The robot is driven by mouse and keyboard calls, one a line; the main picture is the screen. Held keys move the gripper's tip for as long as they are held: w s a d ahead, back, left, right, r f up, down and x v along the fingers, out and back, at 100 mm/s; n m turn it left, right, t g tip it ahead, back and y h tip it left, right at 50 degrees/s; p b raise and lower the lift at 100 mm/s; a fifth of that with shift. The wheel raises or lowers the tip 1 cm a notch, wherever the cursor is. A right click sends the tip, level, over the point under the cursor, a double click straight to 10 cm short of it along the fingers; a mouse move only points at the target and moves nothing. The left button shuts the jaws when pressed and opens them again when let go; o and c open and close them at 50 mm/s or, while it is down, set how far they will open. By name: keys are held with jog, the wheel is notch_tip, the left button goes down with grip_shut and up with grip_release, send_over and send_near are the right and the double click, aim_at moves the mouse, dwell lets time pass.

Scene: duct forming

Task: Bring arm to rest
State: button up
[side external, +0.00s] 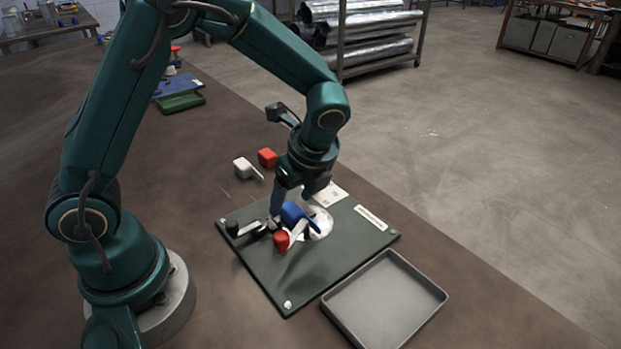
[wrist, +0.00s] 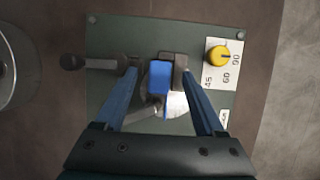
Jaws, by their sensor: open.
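My gripper (wrist: 160,75) is open over a dark green plate (side external: 340,244) on the brown table. I cannot tell whether the fingers touch the block. In the side view my gripper (side external: 295,205) is low over the fixture, and its fingers partly hide it. A lever with a red knob (side external: 281,240) and a black-knobbed handle (wrist: 72,62) are beside the block.
A yellow dial (wrist: 217,56) sits by angle marks on the plate. An empty grey tray (side external: 430,288) lies near the plate's right edge. A green tray (side external: 180,102) is farther back.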

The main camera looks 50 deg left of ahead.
jog(key=v, duration=0.3)
jog(key=shift+r, duration=0.15)
jog(key=s+r+n+t+h, duration=0.25)
jog(key=s+r+n, duration=0.2)
jog(key=r, duration=0.45)
jog(key=s+d+n+t+h, duration=0.2)
jog(key=s+n, duration=0.5)
jog(key=n, duration=0.6)
jog(key=shift+d+f+t, duration=0.25)
jog(key=shift+d+t, duration=0.1)
jog(key=shift+t, duration=0.2)
